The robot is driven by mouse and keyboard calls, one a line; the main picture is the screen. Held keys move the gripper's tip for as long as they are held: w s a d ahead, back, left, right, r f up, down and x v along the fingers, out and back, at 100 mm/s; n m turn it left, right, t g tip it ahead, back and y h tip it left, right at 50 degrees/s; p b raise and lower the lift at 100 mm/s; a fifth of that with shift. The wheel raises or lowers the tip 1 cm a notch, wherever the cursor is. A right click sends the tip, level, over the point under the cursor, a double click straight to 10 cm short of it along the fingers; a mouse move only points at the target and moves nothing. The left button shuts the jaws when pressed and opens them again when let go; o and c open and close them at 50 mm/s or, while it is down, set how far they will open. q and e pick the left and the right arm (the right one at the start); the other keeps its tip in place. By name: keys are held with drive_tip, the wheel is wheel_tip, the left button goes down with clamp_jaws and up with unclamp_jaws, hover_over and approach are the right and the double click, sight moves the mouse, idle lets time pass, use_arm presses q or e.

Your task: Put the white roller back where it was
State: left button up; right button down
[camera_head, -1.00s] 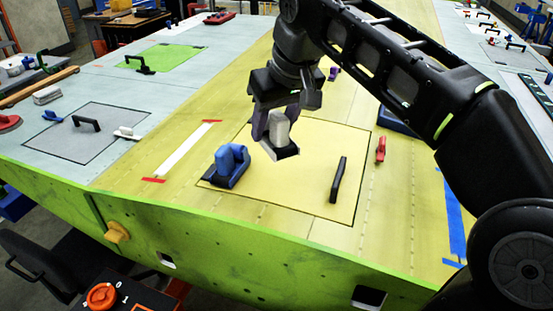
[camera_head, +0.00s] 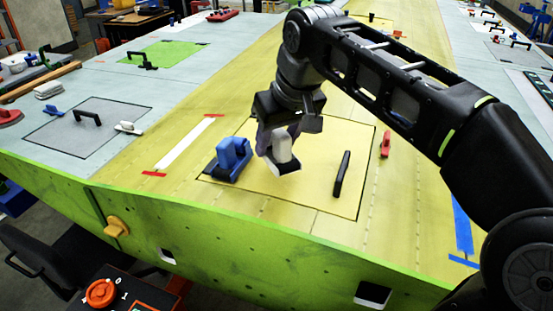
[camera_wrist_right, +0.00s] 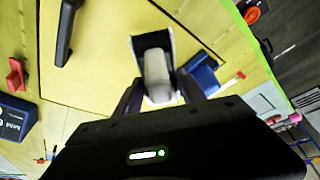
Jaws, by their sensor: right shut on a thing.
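The white roller (camera_head: 282,148) has a pale, rounded upper part and a dark base with a white edge. My right gripper (camera_head: 276,138) is shut on it and holds it over the outlined yellow panel (camera_head: 310,190), between a blue tool and a black handle. The roller also shows in the right wrist view (camera_wrist_right: 157,75), between the two fingers (camera_wrist_right: 160,98). It looks slightly tilted in the head view. I cannot tell whether its base touches the panel. My left gripper is not in view.
The blue tool (camera_head: 232,154) stands on the panel left of the roller. The black handle (camera_head: 342,174) is to the right, with a red clamp-like piece (camera_head: 385,145) beyond it. A white strip (camera_head: 187,144) lies to the left. The panel's front part is clear.

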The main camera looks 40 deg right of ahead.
sight(276, 158)
wheel_tip(276, 158, down, 4)
drive_tip(key=shift+f, duration=0.1)
idle(0.4)
drive_tip(key=shift+f, duration=0.2)
drive_tip(key=c, duration=0.7)
unclamp_jaws()
drive_tip(key=shift+r, duration=0.1)
drive_tip(key=shift+r, duration=0.1)
